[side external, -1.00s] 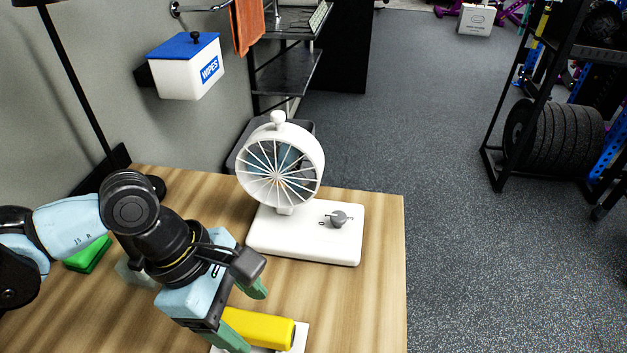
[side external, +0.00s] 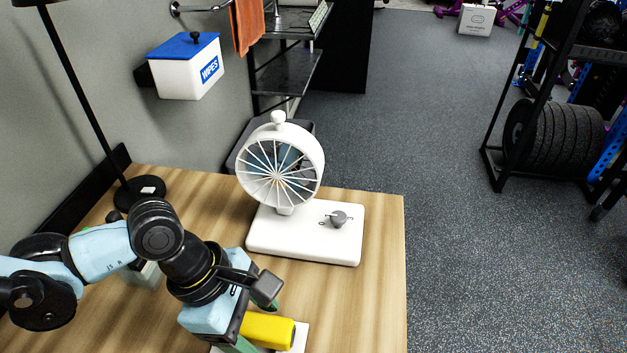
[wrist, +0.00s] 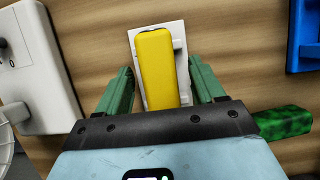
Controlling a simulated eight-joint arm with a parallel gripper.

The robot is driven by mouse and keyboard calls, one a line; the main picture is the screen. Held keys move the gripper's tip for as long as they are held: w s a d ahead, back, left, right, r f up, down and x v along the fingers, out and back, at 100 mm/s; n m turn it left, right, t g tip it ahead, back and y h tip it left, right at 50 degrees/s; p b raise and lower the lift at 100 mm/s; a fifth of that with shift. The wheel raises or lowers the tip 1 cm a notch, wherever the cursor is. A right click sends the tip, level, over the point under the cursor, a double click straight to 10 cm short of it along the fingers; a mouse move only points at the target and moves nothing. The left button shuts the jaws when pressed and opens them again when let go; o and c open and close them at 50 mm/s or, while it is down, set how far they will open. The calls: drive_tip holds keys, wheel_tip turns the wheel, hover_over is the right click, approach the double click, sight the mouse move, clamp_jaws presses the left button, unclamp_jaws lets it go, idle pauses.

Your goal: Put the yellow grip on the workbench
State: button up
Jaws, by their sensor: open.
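The yellow grip (side external: 270,331) lies on a small white plate (side external: 301,338) on the wooden workbench (side external: 385,290), near the front of the side view. In the wrist view the yellow grip (wrist: 157,70) stretches away between the two green fingers, on the white plate (wrist: 176,28). My gripper (side external: 257,325) is open around the grip, one finger on each side. In the wrist view my gripper (wrist: 160,66) shows a gap between each finger and the grip. The near end of the grip is hidden by the gripper body.
A white fan (side external: 281,165) on a white base (side external: 280,238) stands behind the gripper. A black lamp base (side external: 140,192) is at the back left. In the wrist view a green block (wrist: 283,122) and a blue object (wrist: 305,35) are at right. The bench's right edge is clear.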

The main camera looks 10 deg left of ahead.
drive_tip(key=shift+f, duration=0.15)
drive_tip(key=c, duration=1.1)
drive_tip(key=shift+c, duration=0.3)
